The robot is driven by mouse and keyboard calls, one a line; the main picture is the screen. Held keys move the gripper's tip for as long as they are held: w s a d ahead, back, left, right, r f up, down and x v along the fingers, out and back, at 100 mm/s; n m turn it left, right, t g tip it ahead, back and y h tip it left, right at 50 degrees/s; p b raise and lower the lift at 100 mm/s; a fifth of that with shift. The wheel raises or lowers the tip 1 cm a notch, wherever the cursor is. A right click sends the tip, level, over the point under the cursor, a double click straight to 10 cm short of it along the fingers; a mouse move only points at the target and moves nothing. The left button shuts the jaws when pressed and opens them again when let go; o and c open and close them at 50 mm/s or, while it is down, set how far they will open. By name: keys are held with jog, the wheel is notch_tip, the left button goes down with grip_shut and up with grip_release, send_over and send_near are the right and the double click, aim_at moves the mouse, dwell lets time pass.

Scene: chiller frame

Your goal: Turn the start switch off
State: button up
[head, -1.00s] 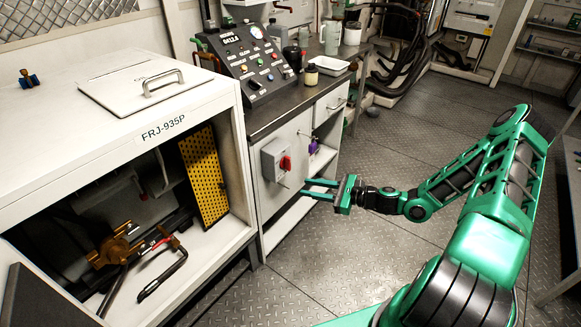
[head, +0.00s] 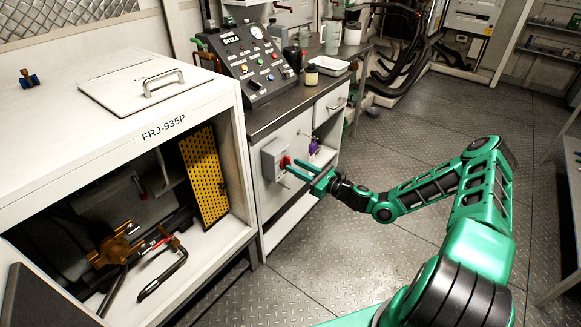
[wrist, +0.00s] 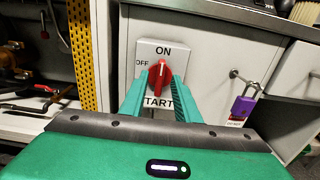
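The start switch is a grey box (head: 274,160) with a red knob (head: 285,162) on the front of the white cabinet. In the wrist view its white plate (wrist: 175,52) reads ON at the top, OFF at the left and a partly covered START at the bottom. The red knob (wrist: 158,76) stands nearly upright, its upper end towards ON. My gripper (head: 295,168) is at the switch, and its fingers (wrist: 160,84) are apart, one on each side of the knob. I see gaps beside the knob; whether the tips touch the plate I cannot tell.
A purple padlock (wrist: 243,106) hangs right of the switch. The open FRJ-935P unit (head: 160,150) is at the left. The floor (head: 350,240) by the cabinet is clear.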

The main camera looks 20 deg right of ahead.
jog(key=shift+x, duration=1.1)
grip_shut()
jog(key=shift+a, duration=0.2)
jog(key=shift+d, duration=0.15)
